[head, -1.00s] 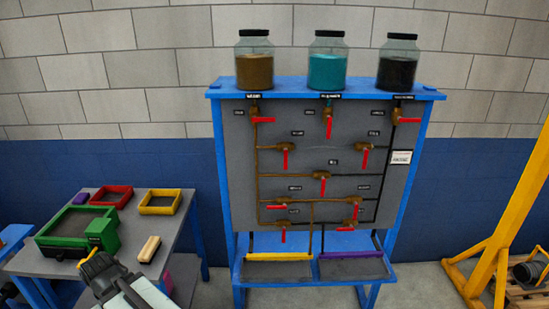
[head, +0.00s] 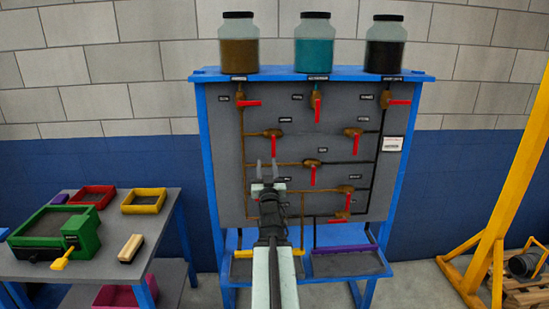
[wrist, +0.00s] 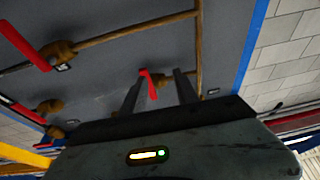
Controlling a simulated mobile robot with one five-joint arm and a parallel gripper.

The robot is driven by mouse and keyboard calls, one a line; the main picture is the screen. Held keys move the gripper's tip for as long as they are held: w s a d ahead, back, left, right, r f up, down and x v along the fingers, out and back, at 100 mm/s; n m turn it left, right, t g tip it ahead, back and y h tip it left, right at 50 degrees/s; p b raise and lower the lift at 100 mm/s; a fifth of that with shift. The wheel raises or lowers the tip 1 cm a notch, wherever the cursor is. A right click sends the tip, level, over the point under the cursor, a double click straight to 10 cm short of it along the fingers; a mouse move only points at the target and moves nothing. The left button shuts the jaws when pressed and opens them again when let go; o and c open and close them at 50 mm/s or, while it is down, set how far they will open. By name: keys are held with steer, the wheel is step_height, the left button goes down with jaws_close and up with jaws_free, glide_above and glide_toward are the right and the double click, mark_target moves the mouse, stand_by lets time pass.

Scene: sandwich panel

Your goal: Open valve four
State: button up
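A grey panel (head: 225,170) in a blue frame carries several brass valves with red handles on brown and black pipes. Their labels are too small to read, so I cannot tell which is valve four. My gripper (head: 267,172) is in front of the panel's lower left part and hides the valves behind it. In the wrist view my gripper (wrist: 160,85) is open, its two dark fingers pointing at the panel. A red handle (wrist: 149,84) on a brass valve shows between the fingers, closer to the left finger; contact cannot be told. Another red handle (wrist: 24,44) lies at the upper left.
Jars of brown (head: 239,50), teal (head: 313,50) and black (head: 386,55) material stand on top. A yellow-edged tray (head: 242,253) and a purple-edged tray (head: 345,263) lie below. A grey table (head: 165,212) with coloured bins is at left, a yellow frame (head: 510,170) at right.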

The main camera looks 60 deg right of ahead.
mark_target(273, 149)
steer(key=shift+h, duration=0.5)
steer(key=d+r+p, duration=0.1)
steer(key=d, duration=0.1)
steer(key=w+d+r+p, duration=0.1)
steer(key=d+r, duration=0.1)
steer(key=d+r+p, duration=0.1)
steer(key=d, duration=0.1)
steer(key=shift+w+d+r, duration=0.25)
steer(key=shift+d+r, duration=0.05)
steer(key=shift+d, duration=0.05)
jaws_close()
steer(key=shift+a, duration=0.1)
stand_by(0.7)
